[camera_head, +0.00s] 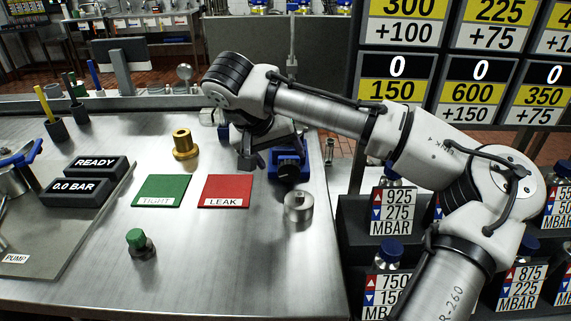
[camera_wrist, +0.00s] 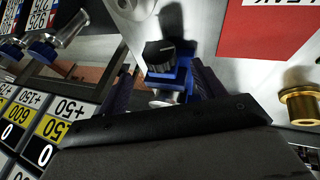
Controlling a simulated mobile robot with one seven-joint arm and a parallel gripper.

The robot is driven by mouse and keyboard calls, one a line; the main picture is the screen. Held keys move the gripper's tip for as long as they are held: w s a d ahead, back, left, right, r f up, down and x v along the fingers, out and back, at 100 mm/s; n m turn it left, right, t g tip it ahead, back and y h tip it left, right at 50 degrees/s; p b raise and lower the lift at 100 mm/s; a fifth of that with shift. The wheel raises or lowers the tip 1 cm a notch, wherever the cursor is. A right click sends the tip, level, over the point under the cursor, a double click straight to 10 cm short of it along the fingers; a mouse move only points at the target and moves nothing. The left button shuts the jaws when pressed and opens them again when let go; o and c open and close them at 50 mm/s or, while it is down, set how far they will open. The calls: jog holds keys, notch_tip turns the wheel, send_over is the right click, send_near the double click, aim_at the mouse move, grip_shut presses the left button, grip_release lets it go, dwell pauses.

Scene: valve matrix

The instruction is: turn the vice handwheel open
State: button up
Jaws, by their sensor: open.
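The blue vice (camera_head: 288,172) stands near the bench's right edge, right of the red LEAK mat, partly hidden behind my gripper in the head view. In the wrist view, the blue vice (camera_wrist: 184,78) has a black ribbed part on top and a small silver part between my fingers. I cannot tell for certain which part is the handwheel. My gripper (camera_head: 271,158) reaches down at the vice. In the wrist view, my open gripper (camera_wrist: 165,85) has one dark finger on each side of the vice's near end. Contact cannot be told.
A silver cylinder (camera_head: 298,207) stands just in front of the vice. A brass fitting (camera_head: 185,146) stands behind the green TIGHT mat (camera_head: 162,189) and red LEAK mat (camera_head: 225,189). A green-capped valve (camera_head: 139,243) stands nearer the front. Labelled racks adjoin the bench's right edge.

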aim_at(281, 166)
jog(key=shift+x, duration=2.7)
jog(key=c, duration=1)
jog(key=shift+a, duration=0.15)
jog(key=shift+a+f+h, duration=0.15)
jog(key=shift+h, duration=0.85)
jog(key=h, duration=0.1)
jog(key=n+h, duration=0.1)
jog(key=h, duration=0.1)
jog(key=shift+a+t, duration=0.2)
jog(key=shift+t, duration=0.1)
jog(key=shift+a+f+n+t+h+b, duration=0.1)
jog(key=shift+f+n+t+h+b, duration=0.15)
jog(key=shift+h, duration=0.65)
jog(key=shift+a+f+n+t+h+b, duration=0.15)
jog(key=shift+n+h, duration=0.2)
jog(key=shift+h, duration=0.55)
jog(key=shift+d, duration=0.1)
